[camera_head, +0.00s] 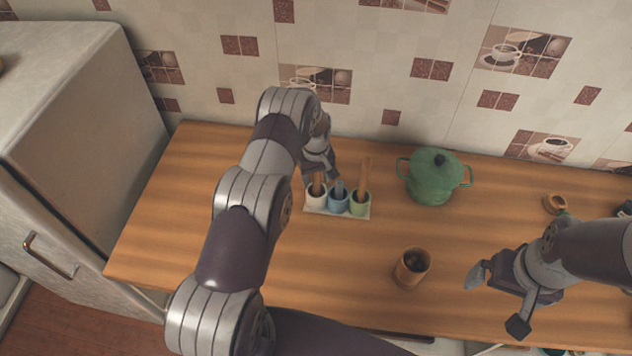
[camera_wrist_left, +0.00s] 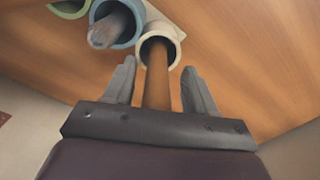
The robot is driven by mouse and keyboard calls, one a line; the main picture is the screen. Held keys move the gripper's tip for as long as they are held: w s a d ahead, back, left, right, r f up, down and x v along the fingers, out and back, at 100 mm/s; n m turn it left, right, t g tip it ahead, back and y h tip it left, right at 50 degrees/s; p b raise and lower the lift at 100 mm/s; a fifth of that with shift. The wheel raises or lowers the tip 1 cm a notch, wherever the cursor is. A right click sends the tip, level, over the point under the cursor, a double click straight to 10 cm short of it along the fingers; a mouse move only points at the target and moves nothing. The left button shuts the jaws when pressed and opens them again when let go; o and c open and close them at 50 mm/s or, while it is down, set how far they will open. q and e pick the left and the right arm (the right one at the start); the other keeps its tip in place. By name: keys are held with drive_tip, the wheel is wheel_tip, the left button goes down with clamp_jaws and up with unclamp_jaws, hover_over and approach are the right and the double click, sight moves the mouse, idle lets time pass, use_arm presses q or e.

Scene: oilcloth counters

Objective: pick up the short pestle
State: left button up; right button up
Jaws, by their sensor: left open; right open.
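A brown pestle (camera_head: 317,186) stands in the white cup (camera_head: 316,200), at the left of a row of three cups. A grey-blue pestle (camera_head: 339,188) in the blue cup (camera_head: 338,204) shows little above the rim. A taller wooden pestle (camera_head: 363,178) stands in the green cup (camera_head: 360,206). My left gripper (camera_head: 326,175) is open at the white cup. In the left wrist view, the brown pestle (camera_wrist_left: 157,82) runs between its open fingers (camera_wrist_left: 158,90), with a gap on each side. My right gripper (camera_head: 497,299) is open and empty over the counter's right part.
The cups share a pale tray (camera_head: 325,211). A green lidded pot (camera_head: 432,180) stands to their right. A brown cup with dark contents (camera_head: 411,268) stands nearer the front. A small wooden object (camera_head: 555,204) lies far right. The counter's left end is clear, beside a pale cabinet (camera_head: 75,140).

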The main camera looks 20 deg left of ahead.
use_arm(q)
drive_tip(key=shift+w+f, duration=0.1)
drive_tip(key=shift+w, duration=0.05)
drive_tip(key=shift+d, duration=0.15)
drive_tip(key=c, duration=1)
clamp_jaws()
